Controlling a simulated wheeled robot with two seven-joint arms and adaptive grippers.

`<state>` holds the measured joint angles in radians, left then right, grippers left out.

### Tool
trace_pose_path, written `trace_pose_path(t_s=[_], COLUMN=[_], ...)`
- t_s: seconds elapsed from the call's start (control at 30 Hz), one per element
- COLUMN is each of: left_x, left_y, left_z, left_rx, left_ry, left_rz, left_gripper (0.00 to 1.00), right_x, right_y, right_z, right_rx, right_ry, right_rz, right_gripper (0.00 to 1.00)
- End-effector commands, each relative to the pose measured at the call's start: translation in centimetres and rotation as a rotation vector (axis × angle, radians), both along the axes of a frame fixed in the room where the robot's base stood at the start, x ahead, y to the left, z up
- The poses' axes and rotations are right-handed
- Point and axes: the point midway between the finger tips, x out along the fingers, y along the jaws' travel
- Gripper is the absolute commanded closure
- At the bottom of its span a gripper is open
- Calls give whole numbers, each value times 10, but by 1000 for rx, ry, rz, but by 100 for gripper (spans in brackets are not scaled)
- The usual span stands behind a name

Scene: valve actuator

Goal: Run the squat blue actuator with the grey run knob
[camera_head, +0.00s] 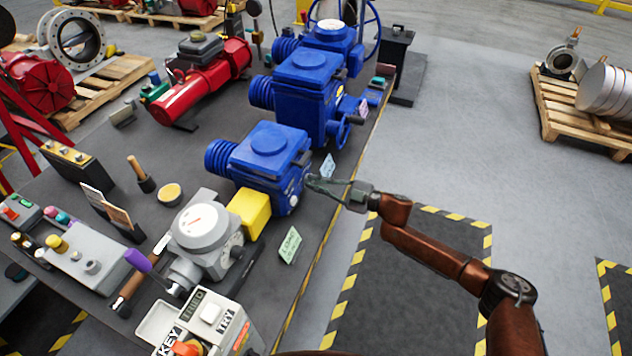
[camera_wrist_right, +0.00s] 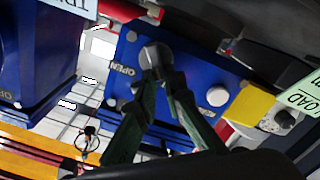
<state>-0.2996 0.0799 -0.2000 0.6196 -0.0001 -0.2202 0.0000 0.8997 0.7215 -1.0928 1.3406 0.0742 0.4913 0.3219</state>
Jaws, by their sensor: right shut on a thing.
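The squat blue actuator (camera_head: 270,155) is nearest of the row of blue actuators, with a yellow block (camera_head: 250,211) at its near end. In the wrist view its blue side panel (camera_wrist_right: 195,75) fills the middle. The grey knob (camera_wrist_right: 154,54) stands out from this panel, beside a partly hidden label that seems to begin "OPE". My right gripper (camera_head: 312,183) reaches in from the right, and its fingers (camera_wrist_right: 161,78) are shut on the knob. A second pale round part (camera_wrist_right: 217,96) sits on the same panel, apart from the fingers. My left gripper is not in view.
A taller blue actuator (camera_head: 308,90) stands just behind, with a handwheel (camera_head: 340,133) toward the edge. A green card (camera_head: 290,245) and a pale blue card (camera_head: 327,166) stand near the bench edge. A grey gauge unit (camera_head: 202,232) is nearer.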

Motion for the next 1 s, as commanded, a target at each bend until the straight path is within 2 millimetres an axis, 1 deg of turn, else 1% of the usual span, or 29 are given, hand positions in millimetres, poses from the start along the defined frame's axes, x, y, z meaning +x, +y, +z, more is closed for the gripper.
trace_pose_path(t_s=[0.2, 0.33, 0.83, 0.87, 1.0], left_x=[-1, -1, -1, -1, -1], left_y=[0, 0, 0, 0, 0], left_z=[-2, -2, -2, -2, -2], left_rx=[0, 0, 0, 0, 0], left_ry=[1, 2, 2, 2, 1], left_rz=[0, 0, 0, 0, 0], left_gripper=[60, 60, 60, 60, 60], right_x=[-2, -2, -2, -2, -2], right_y=[1, 1, 1, 1, 1], right_z=[-3, -3, -3, -3, -3], right_rx=[-37, -50, -57, -58, -56], right_ry=[-89, -118, -135, -135, -135], right_rz=[0, 0, 2, 1, 1], right_gripper=[100, 100, 100, 89, 80])
